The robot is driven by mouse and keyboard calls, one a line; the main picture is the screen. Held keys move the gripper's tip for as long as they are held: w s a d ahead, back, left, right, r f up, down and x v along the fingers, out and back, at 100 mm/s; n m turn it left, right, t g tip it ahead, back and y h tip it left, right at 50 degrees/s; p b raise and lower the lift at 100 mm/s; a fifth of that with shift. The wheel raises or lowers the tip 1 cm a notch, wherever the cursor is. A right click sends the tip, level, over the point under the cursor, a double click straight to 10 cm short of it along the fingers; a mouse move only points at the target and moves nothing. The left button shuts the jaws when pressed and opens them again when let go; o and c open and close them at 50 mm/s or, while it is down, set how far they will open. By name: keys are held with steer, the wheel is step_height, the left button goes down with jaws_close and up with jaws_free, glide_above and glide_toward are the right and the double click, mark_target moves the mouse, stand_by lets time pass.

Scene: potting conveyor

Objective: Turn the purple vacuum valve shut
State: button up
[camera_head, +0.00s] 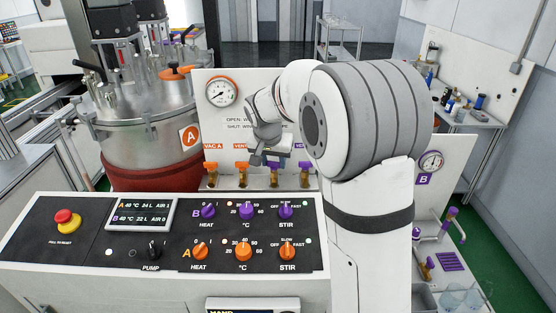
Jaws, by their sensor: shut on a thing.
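A row of small valves runs along the foot of the white panel: two orange ones at the left and two purple ones at the right. My gripper (273,160) is at the left purple valve (274,175), shut on its top handle. The fingers hide most of that handle, so its exact angle cannot be told. My gripper also covers the label above this valve. The other purple valve (305,174) stands free to the right, with its handle in view.
The orange valves (242,175) stand close to the left of my gripper. The black control console (120,240) with knobs lies in front. A steel vessel (150,130) stands at the left. More purple valves (427,267) are at the right.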

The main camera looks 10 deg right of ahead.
steer(key=shift+d+n+y+b, duration=0.15)
steer(key=shift+n+y+b, duration=0.35)
steer(key=shift+n, duration=0.9)
steer(key=o, duration=1)
steer(key=shift+r, duration=0.1)
steer(key=b+v, duration=0.1)
steer(key=v, duration=0.6)
steer(key=shift+s+r, duration=0.25)
